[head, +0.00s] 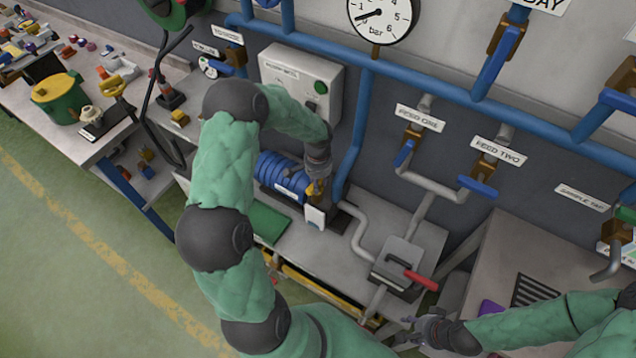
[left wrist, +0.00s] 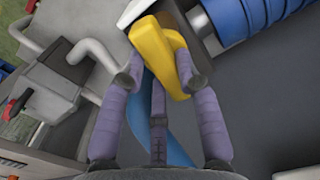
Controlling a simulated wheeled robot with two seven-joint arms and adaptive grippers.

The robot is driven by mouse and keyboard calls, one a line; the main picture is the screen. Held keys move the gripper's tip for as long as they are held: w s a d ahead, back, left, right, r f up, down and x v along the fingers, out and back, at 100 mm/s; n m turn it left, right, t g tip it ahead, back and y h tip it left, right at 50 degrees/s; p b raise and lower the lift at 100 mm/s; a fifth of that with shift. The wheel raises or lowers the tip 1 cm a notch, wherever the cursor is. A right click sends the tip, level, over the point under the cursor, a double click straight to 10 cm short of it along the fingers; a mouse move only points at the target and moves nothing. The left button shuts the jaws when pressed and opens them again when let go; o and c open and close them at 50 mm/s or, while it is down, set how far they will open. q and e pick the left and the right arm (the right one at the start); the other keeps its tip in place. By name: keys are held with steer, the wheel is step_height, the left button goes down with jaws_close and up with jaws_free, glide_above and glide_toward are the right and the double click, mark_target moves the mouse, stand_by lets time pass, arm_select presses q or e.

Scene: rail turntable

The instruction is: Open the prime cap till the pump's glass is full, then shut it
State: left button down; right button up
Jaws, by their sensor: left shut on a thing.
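The yellow prime cap (left wrist: 152,45) sits on top of the dark pump body, in the left wrist view. My left gripper (left wrist: 158,75) is shut on it, one finger on each side. In the head view my left gripper (head: 318,182) comes down onto the pump from above and hides most of the cap. The pump has a blue ribbed motor (head: 282,176). A small pale panel (head: 315,217) shows on its front, perhaps the glass; I cannot tell its level. My right gripper (head: 408,332) is low at the right, apart from the pump, and looks open and empty.
A grey pipe (head: 360,235) leads from the pump to a grey box with a red lever (head: 420,281). A control box with a green button (head: 320,87) hangs behind. Blue pipes and the feed valve handles (head: 405,152) line the wall. A green plate (head: 268,222) lies beside the motor.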

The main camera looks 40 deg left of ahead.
arm_select(q)
steer(key=shift+r, duration=0.1)
steer(key=c, duration=0.9)
jaws_free()
step_height(320, 180, up, 12)
steer(key=shift+f, duration=0.1)
stand_by(0.3)
